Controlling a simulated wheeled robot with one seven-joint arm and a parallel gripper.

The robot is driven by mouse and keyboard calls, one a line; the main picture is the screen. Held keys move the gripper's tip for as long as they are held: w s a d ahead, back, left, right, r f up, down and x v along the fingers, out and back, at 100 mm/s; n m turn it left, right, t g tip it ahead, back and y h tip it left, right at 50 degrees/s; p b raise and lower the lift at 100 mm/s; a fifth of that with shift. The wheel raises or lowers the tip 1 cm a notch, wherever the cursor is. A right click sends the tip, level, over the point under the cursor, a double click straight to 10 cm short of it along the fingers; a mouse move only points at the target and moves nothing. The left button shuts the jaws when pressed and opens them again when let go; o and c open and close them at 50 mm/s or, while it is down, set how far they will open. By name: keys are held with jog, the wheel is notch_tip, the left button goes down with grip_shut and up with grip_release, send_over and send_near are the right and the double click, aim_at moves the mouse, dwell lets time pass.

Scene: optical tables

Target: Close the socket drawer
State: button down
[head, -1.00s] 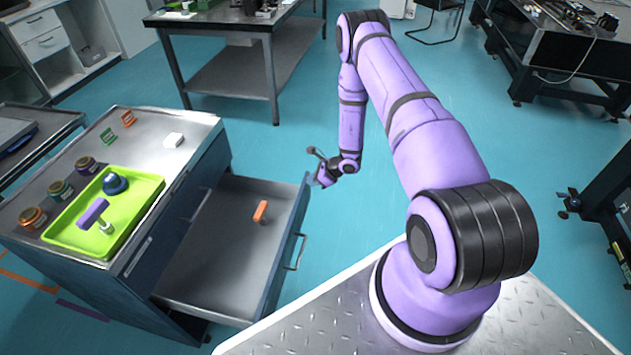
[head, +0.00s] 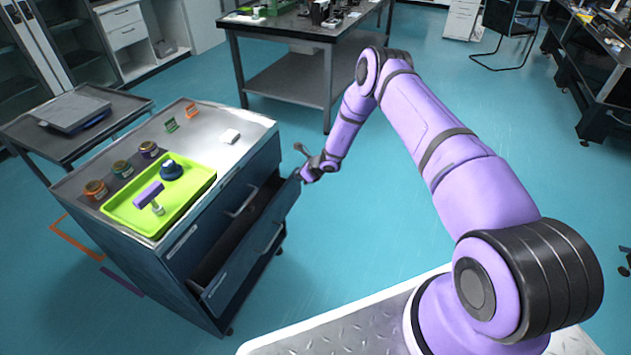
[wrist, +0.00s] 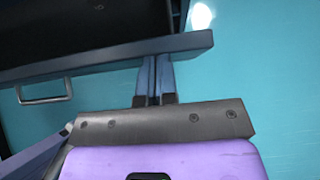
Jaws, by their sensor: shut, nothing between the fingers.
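The socket drawer (head: 262,243) of the blue cabinet (head: 142,267) stands partly open, with a narrow dark gap behind its front. My gripper (head: 302,176) is at the drawer front's far end, shut and empty. In the wrist view the fingers (wrist: 154,75) are together and reach the edge of the drawer front (wrist: 110,56); whether they press on it is hard to tell. The drawer handle (wrist: 45,90) is to the left of the fingers there. The drawer's inside is mostly hidden in the head view.
A closed drawer with a handle (head: 243,203) is above.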

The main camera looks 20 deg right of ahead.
jog(key=shift+w+a, duration=1.4)
jog(key=shift+a, duration=0.05)
jog(key=shift+d, duration=0.1)
